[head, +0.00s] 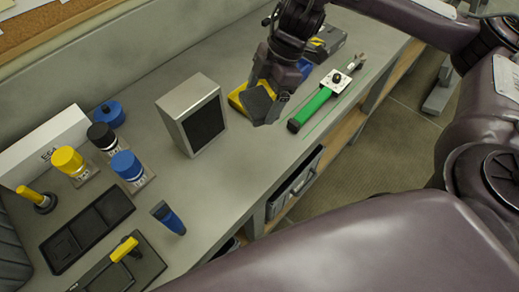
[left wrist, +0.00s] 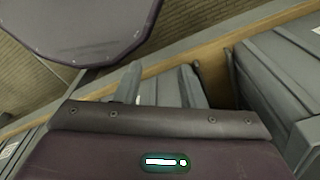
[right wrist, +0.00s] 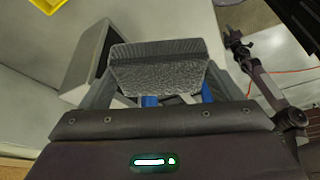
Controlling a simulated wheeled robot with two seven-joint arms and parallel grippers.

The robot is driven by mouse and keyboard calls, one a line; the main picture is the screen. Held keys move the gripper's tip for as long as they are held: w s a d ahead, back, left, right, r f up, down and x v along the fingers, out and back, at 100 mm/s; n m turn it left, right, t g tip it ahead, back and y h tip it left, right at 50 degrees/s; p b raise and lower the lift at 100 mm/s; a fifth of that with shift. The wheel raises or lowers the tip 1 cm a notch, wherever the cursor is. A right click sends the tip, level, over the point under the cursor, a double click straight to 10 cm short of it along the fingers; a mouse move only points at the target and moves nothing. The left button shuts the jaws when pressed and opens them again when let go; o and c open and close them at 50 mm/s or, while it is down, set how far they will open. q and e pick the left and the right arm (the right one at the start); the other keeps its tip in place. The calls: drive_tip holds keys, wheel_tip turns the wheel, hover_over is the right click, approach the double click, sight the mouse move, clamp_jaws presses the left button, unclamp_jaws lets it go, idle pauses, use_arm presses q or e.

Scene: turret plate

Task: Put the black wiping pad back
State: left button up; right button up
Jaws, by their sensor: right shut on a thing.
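The black wiping pad (head: 257,104) is a dark grey, flat, rough-faced block held above the bench in the head view. It fills the middle of the right wrist view (right wrist: 158,72), with bits of blue below it between the fingers. My right gripper (head: 275,88) is shut on it, right of the metal box with a black face (head: 205,123). That box stands to the left of the pad in the right wrist view (right wrist: 90,55). My left gripper (left wrist: 160,85) is empty with its fingers apart, below the bench edge; it does not show in the head view.
A green-handled tool (head: 311,108) lies right of the pad. A yellow item (head: 236,97) sits partly hidden behind it. The bench front is mostly clear.

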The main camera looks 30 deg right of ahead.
wheel_tip(320, 180, down, 15)
drive_tip(key=b, duration=0.4)
drive_tip(key=shift+s+r, duration=0.1)
drive_tip(key=shift+f+p, duration=0.3)
drive_tip(key=shift+f, duration=2.25)
drive_tip(key=shift+f, duration=0.25)
drive_tip(key=o, duration=0.7)
drive_tip(key=shift+r, duration=0.1)
